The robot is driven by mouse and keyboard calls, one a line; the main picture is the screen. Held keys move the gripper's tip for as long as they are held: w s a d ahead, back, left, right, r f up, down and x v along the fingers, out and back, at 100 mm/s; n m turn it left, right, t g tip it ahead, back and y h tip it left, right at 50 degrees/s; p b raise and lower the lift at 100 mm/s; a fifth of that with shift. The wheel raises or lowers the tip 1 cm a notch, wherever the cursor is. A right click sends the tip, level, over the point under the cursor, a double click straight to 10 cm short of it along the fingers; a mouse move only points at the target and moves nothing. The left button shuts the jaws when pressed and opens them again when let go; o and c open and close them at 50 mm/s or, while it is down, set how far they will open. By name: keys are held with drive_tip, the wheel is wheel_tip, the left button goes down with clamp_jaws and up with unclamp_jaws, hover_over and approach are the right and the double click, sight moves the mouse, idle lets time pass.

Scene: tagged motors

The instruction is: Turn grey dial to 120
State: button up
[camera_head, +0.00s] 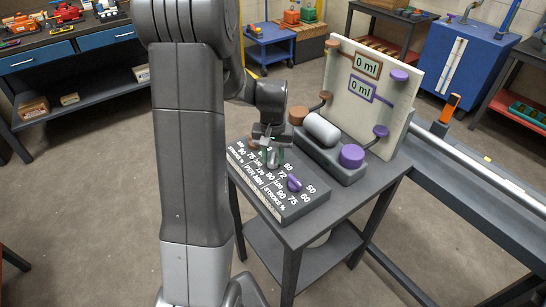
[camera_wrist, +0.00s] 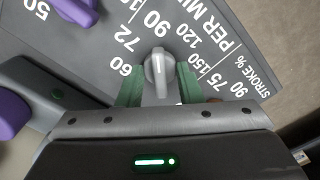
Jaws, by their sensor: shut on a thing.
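The grey dial (camera_wrist: 158,72) sits on the dark control panel (camera_wrist: 70,65) and shows between my fingers in the wrist view. The numbers 60, 72, 90, 120 and 150 run around it, under the label PER MIN. Its upper end points roughly towards 90; the exact setting is hard to tell. My gripper (camera_wrist: 158,84) has its green fingers on both sides of the dial and is shut on it. In the head view my gripper (camera_head: 270,150) is low over the panel (camera_head: 290,211) and mostly hides the dial.
A purple dial (camera_head: 294,183) sits nearby on the same panel. Behind it stands a pump unit with a white cylinder (camera_head: 321,130), a purple knob (camera_head: 352,156) and an upright board (camera_head: 401,105) with two 0 ml readouts. A conveyor-like rail runs along the right.

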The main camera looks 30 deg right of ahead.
sight(273, 157)
drive_tip(key=m, duration=0.4)
drive_tip(key=shift+m+b, duration=0.3)
drive_tip(key=shift+m, duration=2.3)
drive_tip(key=o, duration=1)
drive_tip(key=shift+c, duration=0.2)
drive_tip(key=shift+r, duration=0.15)
wheel_tip(273, 157, up, 14)
drive_tip(key=shift+f+b, duration=0.2)
drive_tip(key=shift+b, duration=0.2)
